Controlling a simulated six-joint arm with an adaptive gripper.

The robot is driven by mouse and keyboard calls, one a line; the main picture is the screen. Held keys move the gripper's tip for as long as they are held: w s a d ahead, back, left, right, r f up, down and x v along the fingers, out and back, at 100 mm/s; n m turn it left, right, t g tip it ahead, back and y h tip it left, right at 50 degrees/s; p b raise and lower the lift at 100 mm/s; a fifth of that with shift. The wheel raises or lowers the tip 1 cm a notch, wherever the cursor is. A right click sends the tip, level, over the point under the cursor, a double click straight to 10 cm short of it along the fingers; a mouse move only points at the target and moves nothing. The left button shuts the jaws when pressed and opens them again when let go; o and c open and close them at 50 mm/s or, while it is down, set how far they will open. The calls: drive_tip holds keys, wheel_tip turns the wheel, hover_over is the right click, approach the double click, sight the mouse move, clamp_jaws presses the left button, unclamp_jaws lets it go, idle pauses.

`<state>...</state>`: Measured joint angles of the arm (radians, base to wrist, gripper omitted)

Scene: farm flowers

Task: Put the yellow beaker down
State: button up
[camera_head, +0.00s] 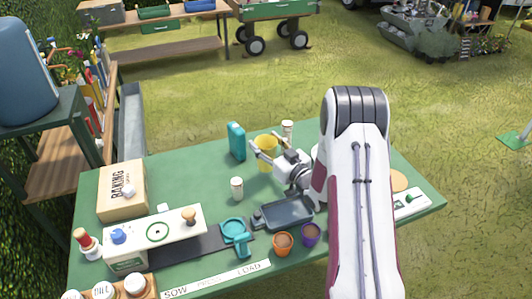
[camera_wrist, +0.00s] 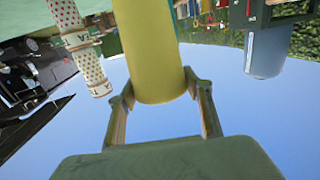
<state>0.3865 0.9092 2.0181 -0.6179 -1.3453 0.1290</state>
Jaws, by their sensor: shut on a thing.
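The yellow beaker (camera_head: 266,160) is over the back middle part of the green table (camera_head: 180,163) in the head view. My gripper (camera_head: 262,150) reaches it from the right and is shut around its sides. In the wrist view the beaker (camera_wrist: 150,50) fills the upper middle, between the two fingers of my gripper (camera_wrist: 160,90). The beaker looks about upright in the head view. I cannot tell whether its base touches the table.
A teal box (camera_head: 236,141) stands left of the beaker and a white shaker (camera_head: 287,128) behind it. A white jar (camera_head: 237,188) and a dark tray (camera_head: 287,213) are in front. Orange (camera_head: 283,244) and purple (camera_head: 310,235) pots stand near the front edge. Some table left of the beaker is clear.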

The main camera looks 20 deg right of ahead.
drive_tip(key=shift+f, duration=2.05)
drive_tip(key=shift+f, duration=0.15)
drive_tip(key=o, duration=0.9)
drive_tip(key=shift+o, duration=0.2)
